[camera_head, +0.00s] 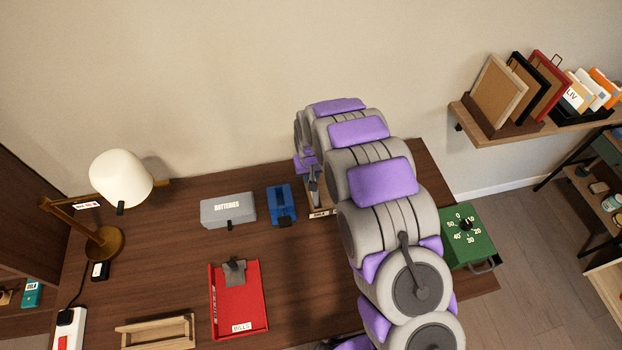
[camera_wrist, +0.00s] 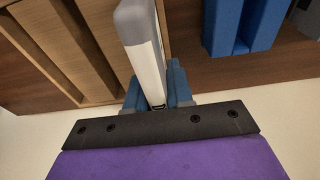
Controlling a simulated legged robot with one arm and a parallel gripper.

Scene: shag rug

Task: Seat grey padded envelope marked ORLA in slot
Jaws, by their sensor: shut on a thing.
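The padded envelope (camera_wrist: 143,45) shows edge-on in the wrist view, grey on top with a pale side; no ORLA marking is readable. My gripper (camera_wrist: 157,88) is shut on it, with a blue finger on either side. In the head view my arm hides most of the rack (camera_head: 321,212) and the gripper.
A blue stand (camera_head: 281,205) and a grey BATTERIES box (camera_head: 228,210) are left of the rack. A green timer box (camera_head: 467,235) stands right of my arm.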

